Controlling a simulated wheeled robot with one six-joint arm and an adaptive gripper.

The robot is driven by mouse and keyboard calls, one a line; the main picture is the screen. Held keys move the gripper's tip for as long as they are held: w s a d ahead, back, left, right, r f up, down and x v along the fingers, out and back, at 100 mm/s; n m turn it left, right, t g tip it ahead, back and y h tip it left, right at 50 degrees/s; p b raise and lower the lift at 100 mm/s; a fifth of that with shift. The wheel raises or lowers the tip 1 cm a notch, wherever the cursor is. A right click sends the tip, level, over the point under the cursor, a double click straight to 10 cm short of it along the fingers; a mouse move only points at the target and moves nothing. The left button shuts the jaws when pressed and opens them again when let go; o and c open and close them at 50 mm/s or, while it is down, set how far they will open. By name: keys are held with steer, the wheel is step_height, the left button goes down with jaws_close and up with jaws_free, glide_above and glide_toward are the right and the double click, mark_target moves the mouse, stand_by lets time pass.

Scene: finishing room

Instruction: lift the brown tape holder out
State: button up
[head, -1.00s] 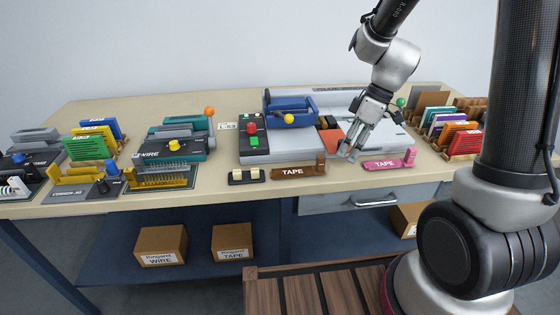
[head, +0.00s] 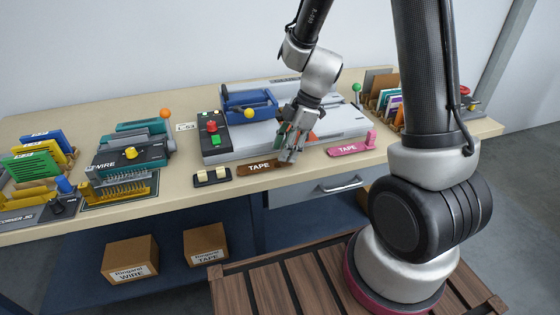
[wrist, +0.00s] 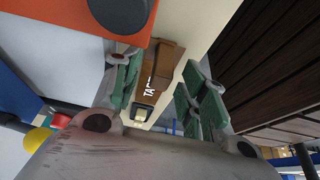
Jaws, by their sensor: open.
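The brown tape holder (head: 258,168), marked TAPE, lies at the front edge of the bench, with a raised block at its right end. My gripper (head: 289,155) is over that right end and partly hides the block. In the wrist view the holder (wrist: 167,62) shows between the green finger pads of my open gripper (wrist: 160,88). The fingers are spread apart with nothing held. I cannot tell how far the pads are from the block, or whether they touch it.
A pink tape holder (head: 345,150) lies just right of my gripper. Behind stands a grey machine with a blue carriage (head: 249,104) and a red button (head: 212,127). A drawer (head: 335,184) is below the edge.

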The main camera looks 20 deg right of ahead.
steer(key=shift+x, duration=0.8)
jaws_close()
steer(key=shift+r, duration=0.1)
